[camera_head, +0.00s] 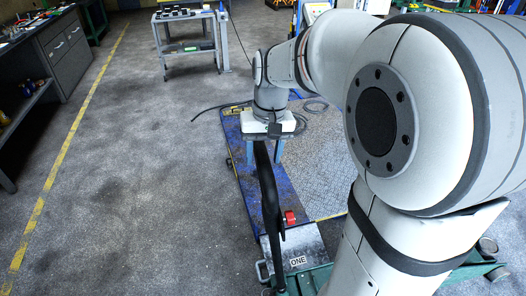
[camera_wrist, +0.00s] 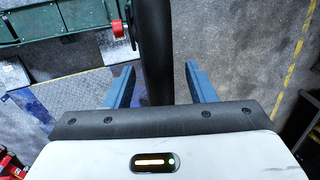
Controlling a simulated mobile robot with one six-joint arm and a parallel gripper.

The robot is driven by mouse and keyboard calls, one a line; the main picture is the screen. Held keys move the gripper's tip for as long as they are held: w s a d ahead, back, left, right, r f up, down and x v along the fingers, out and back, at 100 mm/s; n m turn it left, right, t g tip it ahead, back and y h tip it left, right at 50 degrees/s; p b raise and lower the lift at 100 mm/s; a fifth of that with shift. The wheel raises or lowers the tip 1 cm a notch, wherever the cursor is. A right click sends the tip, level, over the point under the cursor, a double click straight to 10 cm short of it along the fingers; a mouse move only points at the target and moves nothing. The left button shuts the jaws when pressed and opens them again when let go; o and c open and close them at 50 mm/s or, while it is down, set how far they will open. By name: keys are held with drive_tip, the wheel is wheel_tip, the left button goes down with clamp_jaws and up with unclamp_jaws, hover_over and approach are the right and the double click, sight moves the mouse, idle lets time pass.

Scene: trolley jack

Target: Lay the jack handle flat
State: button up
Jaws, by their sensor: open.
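The jack handle (camera_head: 267,190) is a long black bar that stands up at a steep tilt, its top by my gripper and its lower end near the jack. In the wrist view the handle (camera_wrist: 155,45) passes between the two blue fingers. My gripper (camera_head: 264,160) is open around the handle, with a visible gap on each side in the wrist view (camera_wrist: 160,72); the right gap looks wider. The green trolley jack (camera_head: 330,278) is low on the floor, partly hidden by my arm; its green body also shows in the wrist view (camera_wrist: 60,25).
A red part (camera_head: 290,217) sits beside the handle. A metal plate marked ONE (camera_head: 306,250) lies near its lower end. A blue-edged platform (camera_head: 240,165) lies beneath. A trolley (camera_head: 188,40) stands behind and a workbench (camera_head: 60,45) at left. The grey floor (camera_head: 130,190) at left is clear.

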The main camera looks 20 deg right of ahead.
drive_tip(key=shift+f, duration=0.25)
clamp_jaws()
idle(0.4)
